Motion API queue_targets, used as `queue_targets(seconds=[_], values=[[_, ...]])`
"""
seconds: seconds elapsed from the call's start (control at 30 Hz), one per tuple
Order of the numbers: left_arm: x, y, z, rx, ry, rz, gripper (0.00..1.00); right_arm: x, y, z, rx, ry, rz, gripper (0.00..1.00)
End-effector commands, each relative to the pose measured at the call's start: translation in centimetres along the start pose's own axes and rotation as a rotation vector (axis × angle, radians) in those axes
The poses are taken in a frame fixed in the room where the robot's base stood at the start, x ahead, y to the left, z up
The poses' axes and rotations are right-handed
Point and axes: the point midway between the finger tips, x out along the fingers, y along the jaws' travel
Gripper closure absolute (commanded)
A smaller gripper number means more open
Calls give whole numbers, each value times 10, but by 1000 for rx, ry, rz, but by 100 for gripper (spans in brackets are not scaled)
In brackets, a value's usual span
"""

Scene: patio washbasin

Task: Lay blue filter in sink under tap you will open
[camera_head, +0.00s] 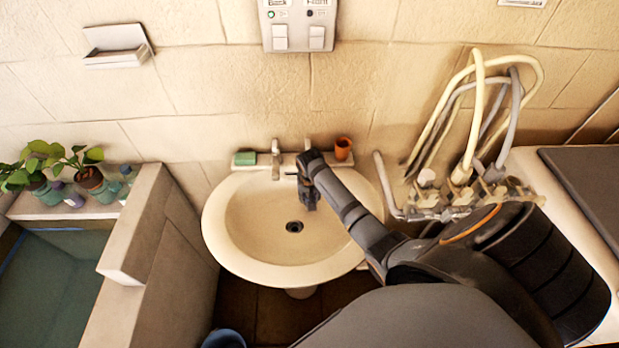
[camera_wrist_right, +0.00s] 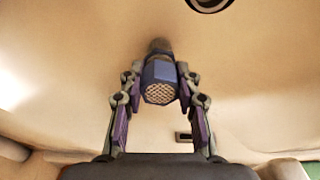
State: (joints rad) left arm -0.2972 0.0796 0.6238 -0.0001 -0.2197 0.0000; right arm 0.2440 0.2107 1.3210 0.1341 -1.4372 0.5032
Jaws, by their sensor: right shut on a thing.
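The blue filter (camera_wrist_right: 158,72) is a short cylinder with a pale mesh end, seen in the right wrist view. My right gripper (camera_wrist_right: 160,82) is shut on it, with a finger on each side. In the head view my right gripper (camera_head: 308,202) points down over the back right part of the sink (camera_head: 250,255), above the drain (camera_head: 294,226) in the picture. I cannot make out the filter there. One tap (camera_head: 275,160) stands on the left of the back rim; my arm mostly hides the area of another on the right. My left gripper is not in view.
A green sponge (camera_head: 245,158) and an orange cup (camera_head: 343,149) stand on the back rim. A panel with switches (camera_head: 299,25) hangs above. Hoses and valves (camera_head: 465,180) are at the right; a low wall (camera_head: 140,230) and plants (camera_head: 90,178) at the left.

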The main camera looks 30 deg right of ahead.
Motion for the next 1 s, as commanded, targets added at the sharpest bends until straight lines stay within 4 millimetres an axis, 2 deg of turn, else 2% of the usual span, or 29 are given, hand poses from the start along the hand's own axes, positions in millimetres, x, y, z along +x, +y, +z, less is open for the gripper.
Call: queue_targets(seconds=[0.03,0.17,0.53,0.63,0.9,1.0], values=[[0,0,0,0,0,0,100,0,0,0,0,0,0,63],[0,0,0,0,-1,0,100,0,0,0,0,0,0,45],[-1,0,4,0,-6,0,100,-6,0,-1,0,1,0,44],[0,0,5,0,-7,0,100,-22,0,-2,0,3,-1,44],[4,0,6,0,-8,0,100,-87,0,-2,0,4,-1,44],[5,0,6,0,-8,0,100,-105,0,-2,0,3,-1,44]])
